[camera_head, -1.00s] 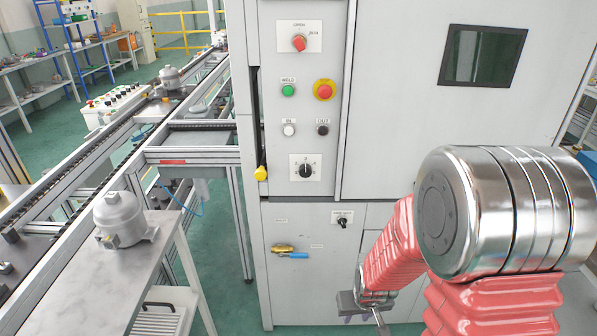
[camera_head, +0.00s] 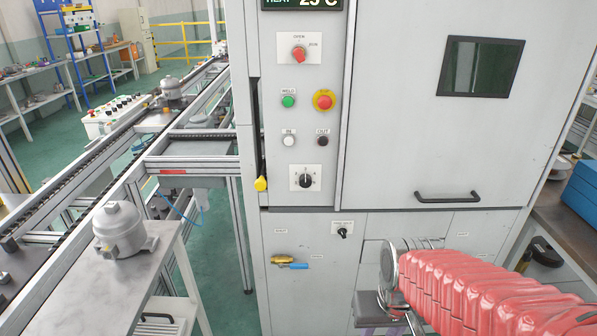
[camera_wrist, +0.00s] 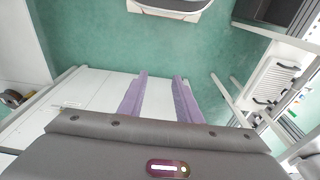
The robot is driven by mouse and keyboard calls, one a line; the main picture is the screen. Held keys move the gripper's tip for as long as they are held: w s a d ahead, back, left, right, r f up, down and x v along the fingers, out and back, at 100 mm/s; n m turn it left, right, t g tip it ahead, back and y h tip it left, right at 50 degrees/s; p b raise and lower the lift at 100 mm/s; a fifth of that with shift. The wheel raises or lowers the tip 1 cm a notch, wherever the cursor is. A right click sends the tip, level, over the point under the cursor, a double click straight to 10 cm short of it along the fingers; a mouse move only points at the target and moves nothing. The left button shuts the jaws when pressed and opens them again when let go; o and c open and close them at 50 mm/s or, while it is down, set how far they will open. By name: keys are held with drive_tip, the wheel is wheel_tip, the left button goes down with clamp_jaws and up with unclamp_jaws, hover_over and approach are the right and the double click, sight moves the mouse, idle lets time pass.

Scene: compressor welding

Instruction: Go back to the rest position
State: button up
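My red-sleeved arm (camera_head: 490,290) is folded low at the right in the head view, in front of the cabinet's lower part. My gripper (camera_wrist: 161,74) shows two purple fingers apart in the wrist view, with nothing between them. In the head view the fingers are only partly visible at the bottom edge, below a grey wrist part (camera_head: 380,305). The wrist view looks down on green floor and a pale panel behind the fingers.
The grey welding cabinet (camera_head: 400,130) with buttons and a handled door (camera_head: 447,197) fills the middle. A metal compressor (camera_head: 119,228) stands on a side table (camera_head: 125,280) at left, beside a conveyor (camera_head: 90,190). A blue box (camera_head: 583,187) sits at far right.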

drive_tip(key=s+r+t, duration=0.3)
drive_tip(key=r+t, duration=0.1)
drive_tip(key=r, duration=0.7)
drive_tip(key=shift+s+r, duration=0.35)
drive_tip(key=shift+r, duration=0.05)
drive_tip(key=shift+a, duration=0.1)
idle(0.4)
